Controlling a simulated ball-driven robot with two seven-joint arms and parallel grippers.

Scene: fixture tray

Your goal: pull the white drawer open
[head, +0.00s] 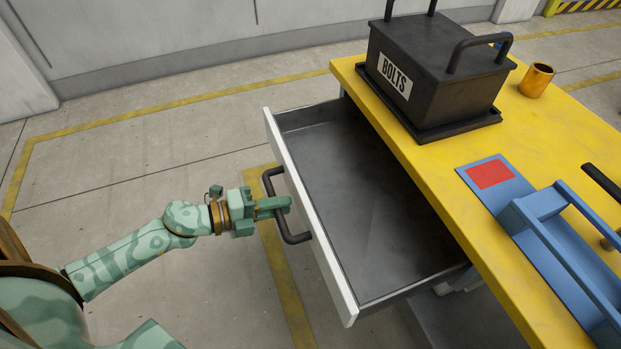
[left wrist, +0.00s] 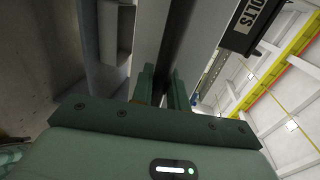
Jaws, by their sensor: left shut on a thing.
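The white drawer (head: 315,229) is pulled well out from under the yellow table, and its grey inside looks empty. Its black bar handle (head: 280,215) is on the front face. My left gripper (head: 286,203) is shut on the handle, its green fingers around the bar. In the left wrist view the two green fingers (left wrist: 163,88) stand on either side of the dark handle bar (left wrist: 177,45), in front of the pale drawer front. My right gripper is not in view.
On the yellow table (head: 413,156) stand a black BOLTS box (head: 440,60), a brass cup (head: 536,80) and a blue fixture (head: 545,215) with a red patch (head: 490,174). The floor left of the drawer is clear.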

